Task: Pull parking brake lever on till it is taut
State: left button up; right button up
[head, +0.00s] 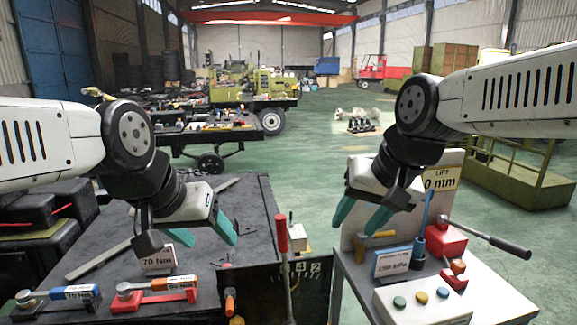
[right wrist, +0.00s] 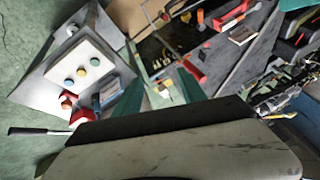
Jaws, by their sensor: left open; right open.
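A lever with a red grip (head: 282,233) and a thin grey rod stands nearly upright at the right edge of the dark bench, beside a black panel with small number labels (head: 300,267). It looks like the parking brake lever. My left gripper (head: 204,233) is open and empty above the dark bench, left of the lever and apart from it. My right gripper (head: 361,216) is open and empty above the grey stand, right of the lever and apart from it. In the right wrist view its teal fingers (right wrist: 161,92) are spread; I cannot surely pick out the lever there.
The dark bench (head: 255,200) holds torque wrenches on red and blue rests. The grey stand has a button box (head: 425,300), a red jack with a long black-gripped handle (head: 500,243), a blue screwdriver and a small sign. A narrow gap separates bench and stand.

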jog(key=shift+s+d+f+n+t, duration=0.2)
jog(key=shift+s+d+n, duration=0.1)
jog(key=shift+s, duration=0.25)
jog(key=shift+s+d+f+n+t, duration=0.2)
jog(key=shift+s+d+n, duration=0.15)
jog(key=shift+s, duration=0.2)
jog(key=shift+s+d+f+n+t, duration=0.2)
jog(key=shift+s+d+n, duration=0.1)
jog(key=shift+s, duration=0.25)
jog(key=shift+r, duration=0.1)
dwell(1.1)
